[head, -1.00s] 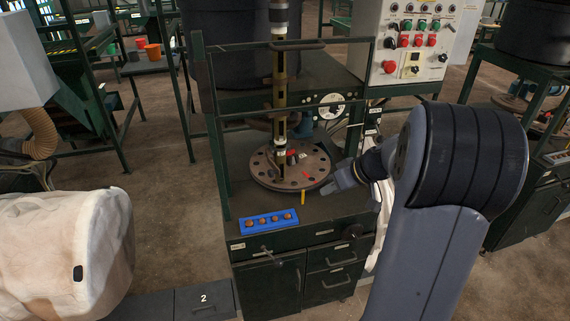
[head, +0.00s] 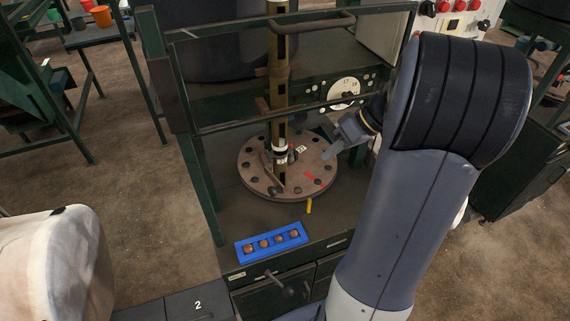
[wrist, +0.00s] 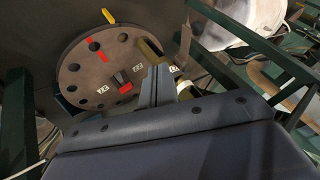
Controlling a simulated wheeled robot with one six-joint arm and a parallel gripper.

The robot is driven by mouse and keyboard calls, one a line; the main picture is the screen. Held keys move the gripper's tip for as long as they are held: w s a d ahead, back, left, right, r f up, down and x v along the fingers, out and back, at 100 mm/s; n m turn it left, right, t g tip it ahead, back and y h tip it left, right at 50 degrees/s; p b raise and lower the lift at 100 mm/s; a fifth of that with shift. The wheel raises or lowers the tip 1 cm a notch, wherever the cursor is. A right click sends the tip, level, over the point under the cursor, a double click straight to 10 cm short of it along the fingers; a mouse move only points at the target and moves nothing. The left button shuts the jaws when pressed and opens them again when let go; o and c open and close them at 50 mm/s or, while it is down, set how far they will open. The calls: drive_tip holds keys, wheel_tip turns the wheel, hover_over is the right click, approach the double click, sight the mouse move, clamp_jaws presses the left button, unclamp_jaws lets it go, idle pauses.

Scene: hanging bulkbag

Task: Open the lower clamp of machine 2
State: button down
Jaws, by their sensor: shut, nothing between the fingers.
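Machine 2 has a round brown perforated disc (head: 258,178) with a vertical brass-coloured pole (head: 279,95) standing on it. A dark and white collar (head: 280,151) sits low on the pole, with a small red-marked part (head: 291,157) beside it; I cannot tell surely which part is the lower clamp. In the wrist view the disc (wrist: 72,62) shows number tags and a red-tipped dark block (wrist: 122,83). My gripper (head: 327,153) is shut and empty above the disc's right rim, apart from the pole. In the wrist view its fingers (wrist: 155,85) point toward the pole's base.
A yellow pointer (head: 309,206) stands at the disc's front. Green frame bars (head: 300,117) cross before the pole. A pale bag (head: 55,265) is at lower left. A white dial (head: 344,91) is behind.

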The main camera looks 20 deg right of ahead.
drive_tip(key=w+a+f+p, duration=0.1)
drive_tip(key=a+f+p, duration=0.2)
drive_tip(key=a+f, duration=0.5)
drive_tip(key=shift+w+a, duration=0.15)
drive_tip(key=shift+a, duration=0.55)
